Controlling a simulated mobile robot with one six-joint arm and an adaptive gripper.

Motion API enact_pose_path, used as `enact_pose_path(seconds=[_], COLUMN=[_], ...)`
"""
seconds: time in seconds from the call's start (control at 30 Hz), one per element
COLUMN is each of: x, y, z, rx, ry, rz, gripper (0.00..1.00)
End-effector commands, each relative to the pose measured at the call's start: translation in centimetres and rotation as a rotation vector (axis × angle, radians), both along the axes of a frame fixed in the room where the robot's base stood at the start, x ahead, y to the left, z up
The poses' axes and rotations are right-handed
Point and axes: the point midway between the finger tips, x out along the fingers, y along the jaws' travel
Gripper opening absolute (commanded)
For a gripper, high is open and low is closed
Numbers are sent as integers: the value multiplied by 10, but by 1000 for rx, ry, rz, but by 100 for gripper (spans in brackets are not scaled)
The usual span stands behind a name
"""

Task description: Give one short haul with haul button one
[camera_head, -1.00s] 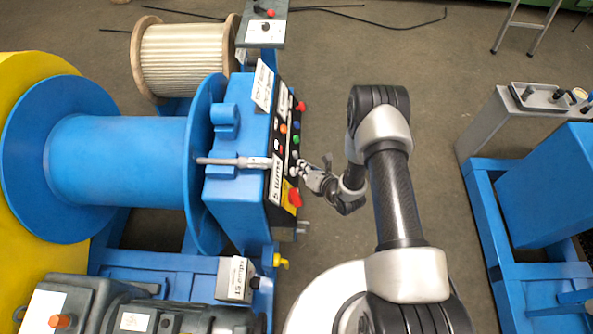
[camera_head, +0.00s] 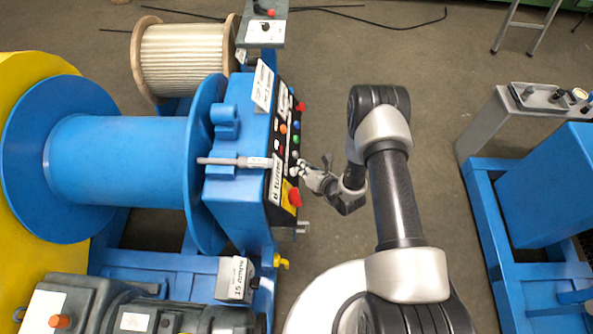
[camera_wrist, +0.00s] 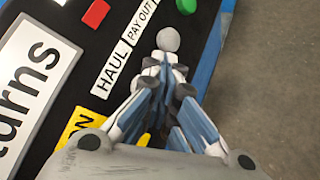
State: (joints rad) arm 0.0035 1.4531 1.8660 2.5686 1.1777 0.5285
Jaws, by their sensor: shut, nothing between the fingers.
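The blue winch's black control panel (camera_head: 285,150) carries several coloured buttons. In the wrist view, white labels reading HAUL (camera_wrist: 112,76) and PAY OUT (camera_wrist: 139,19) lie on the panel. A grey round-headed control (camera_wrist: 168,40) stands beside them. No number one is readable on it. My gripper (camera_head: 300,169) is at the panel's right side. In the wrist view my gripper (camera_wrist: 167,66) is shut and empty, its tips right at the grey control. I cannot tell whether they touch it, and the fingers hide its lower part.
A green button (camera_wrist: 186,5) and a red one (camera_wrist: 96,13) sit farther along. Open floor (camera_head: 325,100) lies right of the winch.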

Motion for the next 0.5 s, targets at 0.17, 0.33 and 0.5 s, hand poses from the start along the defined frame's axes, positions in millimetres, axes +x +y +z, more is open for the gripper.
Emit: enact_pose_path(seconds=[0.17,0.33,0.5], x=[0,0,0], y=[0,-2,-9], z=[0,1,5], rx=[0,0,0], ry=[1,1,1], rz=[1,1,1], gripper=[0,0,0])
